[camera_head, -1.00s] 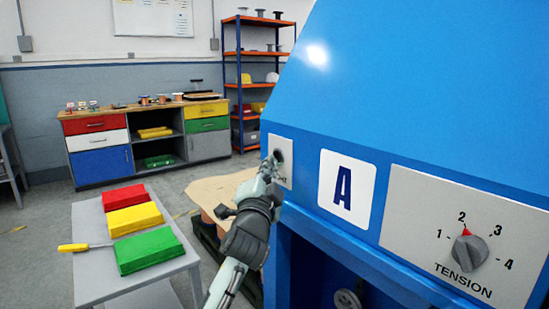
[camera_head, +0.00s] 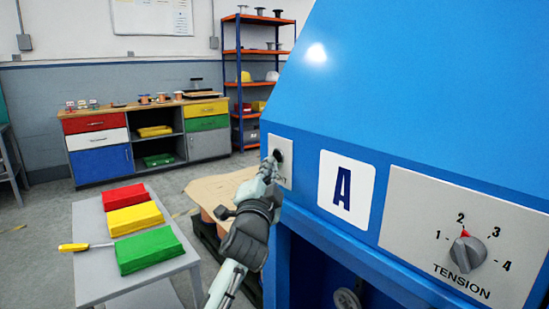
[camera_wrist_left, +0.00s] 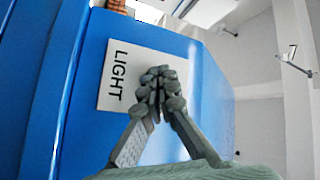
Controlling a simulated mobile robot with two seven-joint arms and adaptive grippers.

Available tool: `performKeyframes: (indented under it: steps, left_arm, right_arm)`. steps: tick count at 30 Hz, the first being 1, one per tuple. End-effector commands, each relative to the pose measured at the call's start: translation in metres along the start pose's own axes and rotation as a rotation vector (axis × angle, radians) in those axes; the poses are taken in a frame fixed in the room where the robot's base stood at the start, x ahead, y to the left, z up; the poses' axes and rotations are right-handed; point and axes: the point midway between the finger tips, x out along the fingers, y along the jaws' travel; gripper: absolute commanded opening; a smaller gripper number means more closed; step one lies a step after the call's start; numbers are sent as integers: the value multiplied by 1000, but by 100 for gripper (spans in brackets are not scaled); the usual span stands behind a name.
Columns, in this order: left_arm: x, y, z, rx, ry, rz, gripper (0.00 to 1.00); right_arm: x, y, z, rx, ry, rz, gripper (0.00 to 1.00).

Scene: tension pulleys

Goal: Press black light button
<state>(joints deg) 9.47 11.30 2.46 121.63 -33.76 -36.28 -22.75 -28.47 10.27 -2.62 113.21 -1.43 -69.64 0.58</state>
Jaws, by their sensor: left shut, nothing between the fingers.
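The black light button (camera_head: 278,154) is a dark round spot on a small grey plate (camera_head: 286,176) at the left end of the blue machine's front. My left gripper (camera_head: 269,166) is shut and empty, with its fingertips at the button, partly covering it. In the left wrist view the plate (camera_wrist_left: 116,84) reads "LIGHT", and the shut fingertips (camera_wrist_left: 160,88) overlap its edge and hide the button. I cannot tell whether they touch it. My right gripper is not in view.
The blue machine (camera_head: 420,90) fills the right side, with an "A" label (camera_head: 347,188) and a tension knob (camera_head: 468,252). A grey table (camera_head: 90,262) with red, yellow and green blocks stands at lower left. A workbench and shelf stand behind.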

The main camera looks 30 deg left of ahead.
Motion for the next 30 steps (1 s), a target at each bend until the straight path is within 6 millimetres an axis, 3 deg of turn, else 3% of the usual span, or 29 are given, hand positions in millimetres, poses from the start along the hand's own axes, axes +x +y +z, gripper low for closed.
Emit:
performKeyframes:
  steps: [18,30]
  left_arm:
    - [-39,-28,29,2,-2,1,0]
    - [-41,-30,30,1,-2,0,0]
  right_arm:
    - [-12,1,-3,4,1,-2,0]
    - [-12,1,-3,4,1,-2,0]
